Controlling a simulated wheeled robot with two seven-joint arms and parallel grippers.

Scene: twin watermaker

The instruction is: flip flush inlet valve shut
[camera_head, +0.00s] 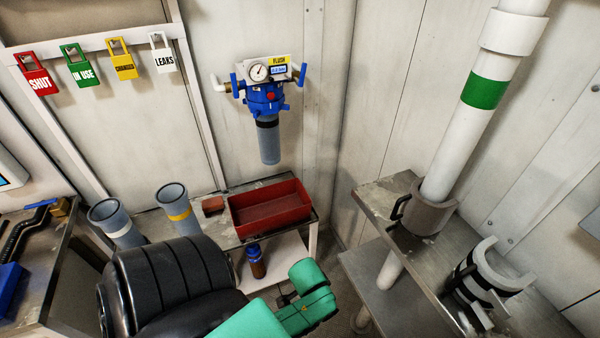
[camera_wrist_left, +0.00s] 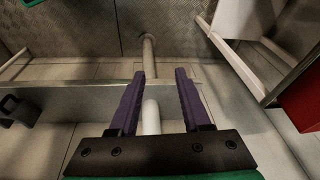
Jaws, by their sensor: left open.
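The flush unit hangs on the back wall in the head view, with a blue filter head (camera_head: 265,97), a round gauge (camera_head: 258,72) and a yellow FLUSH label (camera_head: 280,59). A blue valve handle (camera_head: 235,85) sits on its left pipe, and another blue handle (camera_head: 301,74) sits on its right pipe. I cannot read which one is the inlet. My left gripper (camera_wrist_left: 160,75) shows in the left wrist view with two purple fingers apart and nothing between them. It points toward the floor, away from the flush unit. My right gripper is not in view.
A red tray (camera_head: 232,215) sits on the bench below the unit, near grey canisters (camera_head: 173,203). Tags (camera_head: 82,71) hang on the left wall. A white pipe (camera_head: 457,140) with a green band rises at right. The wall space before the unit looks free.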

